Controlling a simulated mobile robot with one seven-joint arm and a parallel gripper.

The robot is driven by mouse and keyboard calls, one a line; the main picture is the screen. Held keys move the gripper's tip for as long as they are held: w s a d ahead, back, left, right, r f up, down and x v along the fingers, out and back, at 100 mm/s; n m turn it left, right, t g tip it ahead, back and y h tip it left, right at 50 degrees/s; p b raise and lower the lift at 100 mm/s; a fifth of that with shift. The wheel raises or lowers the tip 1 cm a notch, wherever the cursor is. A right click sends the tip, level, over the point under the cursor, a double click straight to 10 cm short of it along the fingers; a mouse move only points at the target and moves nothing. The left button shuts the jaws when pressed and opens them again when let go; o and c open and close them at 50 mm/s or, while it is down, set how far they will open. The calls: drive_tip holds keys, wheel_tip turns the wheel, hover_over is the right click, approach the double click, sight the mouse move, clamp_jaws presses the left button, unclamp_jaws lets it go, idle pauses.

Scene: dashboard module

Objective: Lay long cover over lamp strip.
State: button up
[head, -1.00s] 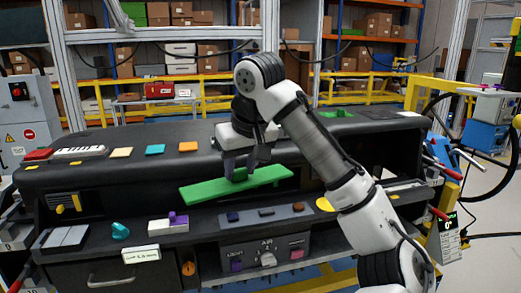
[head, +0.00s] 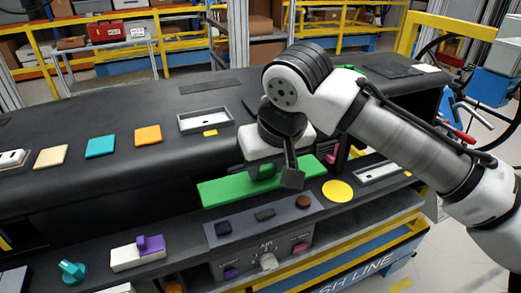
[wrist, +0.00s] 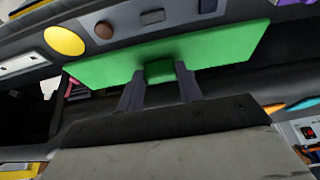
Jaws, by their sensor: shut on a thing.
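The long cover is a flat green plate (head: 228,189) with a small green block handle (wrist: 159,71) in its middle. My gripper (head: 277,174) is shut on that handle, with one dark finger on each side in the wrist view. The plate hangs roughly level in front of the dashboard's open front, just behind the ledge panel with small buttons. A white slotted strip (head: 378,172) lies on the ledge to the right and also shows in the wrist view (wrist: 24,64). I cannot tell whether it is the lamp strip, or whether the lamp strip is hidden.
On the ledge are a yellow disc (head: 338,191), a white-and-purple switch (head: 138,254) and a teal knob (head: 73,270). Pink parts show inside the opening behind the plate.

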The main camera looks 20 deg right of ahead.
drive_tip(key=shift+s, duration=0.25)
drive_tip(key=shift+f, duration=0.35)
drive_tip(key=shift+f+b, duration=2.5)
drive_tip(key=shift+f, duration=0.9)
drive_tip(key=shift+f+b, duration=0.45)
drive_tip(key=shift+f, duration=0.3)
drive_tip(key=o, duration=1.1)
drive_tip(key=b+v, duration=0.1)
drive_tip(key=v, duration=1.3)
drive_tip(key=shift+f, duration=0.1)
drive_tip(key=shift+s, duration=0.15)
